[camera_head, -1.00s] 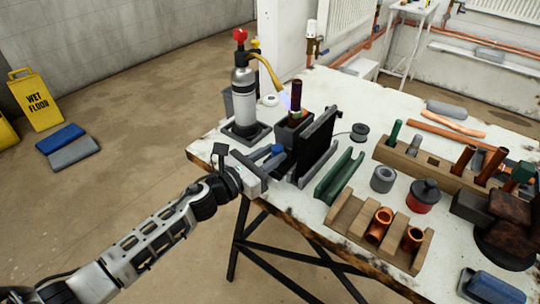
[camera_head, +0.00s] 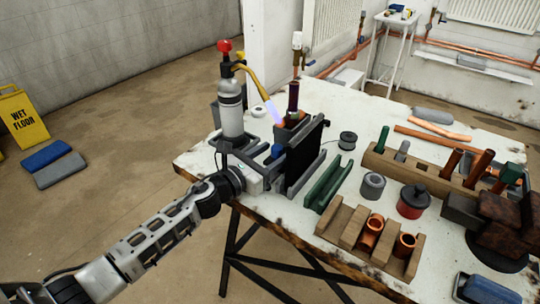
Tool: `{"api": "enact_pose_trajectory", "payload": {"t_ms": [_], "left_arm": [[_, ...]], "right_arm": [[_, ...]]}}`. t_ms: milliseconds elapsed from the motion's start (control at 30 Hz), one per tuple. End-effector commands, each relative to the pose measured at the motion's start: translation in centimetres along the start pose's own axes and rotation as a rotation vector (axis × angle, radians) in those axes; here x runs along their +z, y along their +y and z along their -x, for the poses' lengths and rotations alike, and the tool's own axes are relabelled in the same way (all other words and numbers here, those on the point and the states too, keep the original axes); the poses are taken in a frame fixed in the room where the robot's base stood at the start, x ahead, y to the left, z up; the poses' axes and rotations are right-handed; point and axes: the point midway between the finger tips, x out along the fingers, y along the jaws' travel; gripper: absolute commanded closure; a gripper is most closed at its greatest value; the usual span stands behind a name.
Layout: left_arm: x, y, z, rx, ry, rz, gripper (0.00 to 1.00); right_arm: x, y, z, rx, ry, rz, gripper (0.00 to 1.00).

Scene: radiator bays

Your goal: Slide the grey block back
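The grey block (camera_head: 288,136) is a dark block on the bench with an upright pipe (camera_head: 293,97) standing in it. It sits beside a black panel (camera_head: 306,149), which hides part of it. A gas torch (camera_head: 231,108) stands at its left, its flame pointing at the pipe's lower part. My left gripper (camera_head: 263,161) is at the near side of the block, its fingers apart. My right gripper is out of view.
A green channel (camera_head: 328,183), a grey ring (camera_head: 372,186), a red-and-black pot (camera_head: 413,201) and a wooden rack (camera_head: 352,226) with copper fittings stand to the right. A wire spool (camera_head: 348,140) lies behind the panel. The bench's left edge is close to my arm.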

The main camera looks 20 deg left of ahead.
Motion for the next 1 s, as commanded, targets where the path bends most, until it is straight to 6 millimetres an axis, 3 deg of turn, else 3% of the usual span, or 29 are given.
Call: {"api": "enact_pose_trajectory", "payload": {"t_ms": [267,700,1000], "left_arm": [[-0.2,0.0,1.7,-0.001,0.002,0.000,0.51],[-0.4,-0.1,11.7,0.000,0.004,0.001,0.51],[-0.1,0.0,15.5,0.000,0.000,0.001,0.51]], "right_arm": [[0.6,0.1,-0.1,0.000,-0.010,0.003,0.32],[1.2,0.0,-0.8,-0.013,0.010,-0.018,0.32],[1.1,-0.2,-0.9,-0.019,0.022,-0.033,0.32]]}}
